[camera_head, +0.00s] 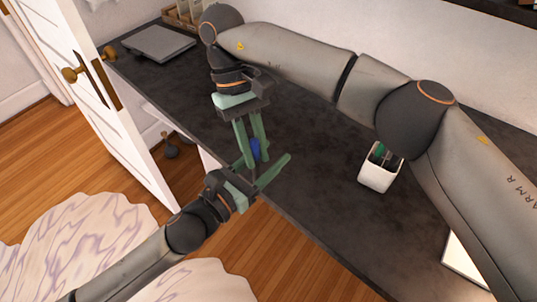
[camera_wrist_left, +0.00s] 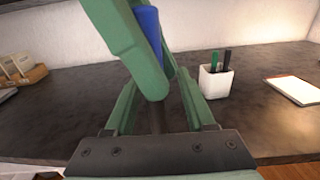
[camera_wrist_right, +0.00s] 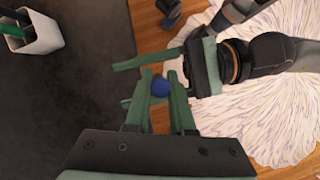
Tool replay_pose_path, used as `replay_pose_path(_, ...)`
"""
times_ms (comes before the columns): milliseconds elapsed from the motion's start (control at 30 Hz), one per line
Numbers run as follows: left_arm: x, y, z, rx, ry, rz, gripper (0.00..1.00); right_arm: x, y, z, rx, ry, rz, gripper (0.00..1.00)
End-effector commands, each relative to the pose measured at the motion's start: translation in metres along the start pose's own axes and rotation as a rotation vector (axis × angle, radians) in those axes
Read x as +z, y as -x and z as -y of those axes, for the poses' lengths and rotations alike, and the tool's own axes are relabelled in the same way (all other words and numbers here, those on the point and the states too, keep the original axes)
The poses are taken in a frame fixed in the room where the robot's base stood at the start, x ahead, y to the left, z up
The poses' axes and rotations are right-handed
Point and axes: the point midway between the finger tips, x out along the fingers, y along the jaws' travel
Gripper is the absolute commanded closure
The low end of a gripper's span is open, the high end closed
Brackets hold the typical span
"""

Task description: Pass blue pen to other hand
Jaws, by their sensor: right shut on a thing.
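The blue pen (camera_head: 255,149) is held by my right gripper (camera_head: 254,162), which points down from above and is shut on it. In the left wrist view the pen's blue part (camera_wrist_left: 151,28) shows behind a green right finger. A dark lower end reaches down toward the space between the left fingers. In the right wrist view the pen's blue end (camera_wrist_right: 160,87) shows between the right fingertips. My left gripper (camera_head: 265,156) is open, its fingers spread either side of the right fingertips and pen. Whether the left fingers touch the pen cannot be told.
A white pen cup (camera_head: 378,170) with green and black pens stands on the dark desk (camera_head: 310,140). A closed laptop (camera_head: 158,43) lies at the far left, a white pad (camera_head: 465,265) at the right. An open door (camera_head: 120,120) stands left; both grippers are near the desk's front edge.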

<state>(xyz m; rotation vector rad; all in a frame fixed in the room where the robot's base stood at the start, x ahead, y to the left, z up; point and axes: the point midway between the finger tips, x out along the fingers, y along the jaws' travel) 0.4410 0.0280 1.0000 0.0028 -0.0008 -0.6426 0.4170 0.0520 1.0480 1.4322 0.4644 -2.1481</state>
Motion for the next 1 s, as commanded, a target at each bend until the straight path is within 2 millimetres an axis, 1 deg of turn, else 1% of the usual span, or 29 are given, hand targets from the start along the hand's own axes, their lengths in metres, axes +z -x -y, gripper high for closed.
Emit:
replay_pose_path(33, 0.0, 0.0002, -0.0001, 0.0, 0.0, 0.0, 0.52, 0.0, 0.0, 0.0001, 0.0, 0.0, 0.0, 1.0)
replay_pose_path(67, 0.0, 0.0002, -0.0001, 0.0, 0.0, 0.0, 0.55, 0.0, 0.0, 0.0001, 0.0, 0.0, 0.0, 1.0)
replay_pose_path(467, 0.0, 0.0004, 0.0007, -0.002, 0.001, 0.0, 1.0, -0.0004, 0.0002, 0.0002, -0.001, 0.0, -0.002, 1.0)
replay_pose_path(733, 0.0002, 0.0006, 0.0024, -0.006, 0.003, 0.001, 1.0, -0.001, 0.0006, 0.0004, -0.002, 0.0, -0.006, 1.0)
replay_pose_path(767, 0.0003, 0.0006, 0.0026, -0.006, 0.003, 0.002, 1.0, -0.0011, 0.0006, 0.0004, -0.002, 0.0, -0.006, 0.77)
replay_pose_path(1000, 0.0002, 0.0005, 0.0012, -0.003, 0.001, 0.001, 1.0, -0.0005, 0.0004, 0.0003, -0.001, 0.0, -0.003, 0.5)
